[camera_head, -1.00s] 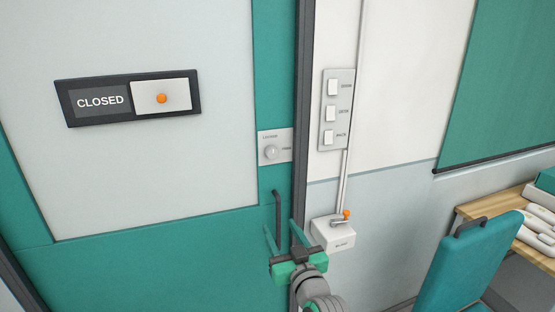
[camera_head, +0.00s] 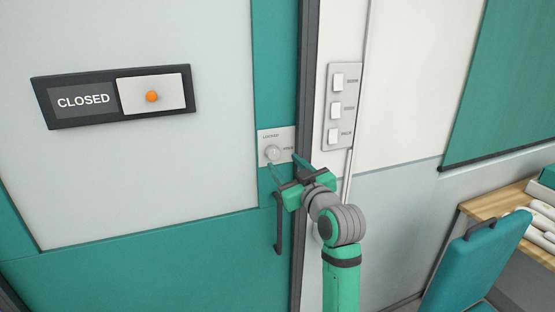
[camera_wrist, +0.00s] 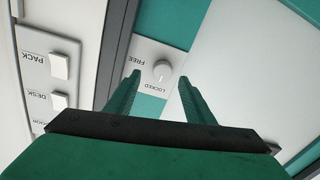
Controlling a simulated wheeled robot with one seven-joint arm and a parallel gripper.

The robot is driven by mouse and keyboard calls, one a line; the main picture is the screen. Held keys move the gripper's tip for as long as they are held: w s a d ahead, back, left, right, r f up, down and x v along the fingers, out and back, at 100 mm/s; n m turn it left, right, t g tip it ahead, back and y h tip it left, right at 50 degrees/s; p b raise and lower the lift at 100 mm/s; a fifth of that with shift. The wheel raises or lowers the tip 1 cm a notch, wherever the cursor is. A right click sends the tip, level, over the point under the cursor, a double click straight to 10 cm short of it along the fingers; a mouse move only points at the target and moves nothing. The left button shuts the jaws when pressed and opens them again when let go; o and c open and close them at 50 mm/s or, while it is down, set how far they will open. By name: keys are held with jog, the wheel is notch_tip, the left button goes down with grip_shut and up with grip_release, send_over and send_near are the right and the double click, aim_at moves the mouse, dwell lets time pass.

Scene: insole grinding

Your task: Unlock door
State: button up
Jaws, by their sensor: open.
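The teal and pale grey door (camera_head: 150,250) stands shut in the head view. The dark door handle (camera_head: 279,225) hangs below, partly behind my gripper.
A switch panel (camera_head: 341,107) with several white switches is on the wall right of the dark door frame (camera_head: 308,90). A teal chair (camera_head: 478,265) and wooden desk (camera_head: 490,205) stand at the right.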

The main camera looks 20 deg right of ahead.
aim_at(275, 156)
jog(key=shift+w+a, duration=0.25)
jog(key=shift+w, duration=1)
jog(key=shift+w+a, duration=0.25)
jog(key=shift+w, duration=1)
jog(key=c, duration=1.1)
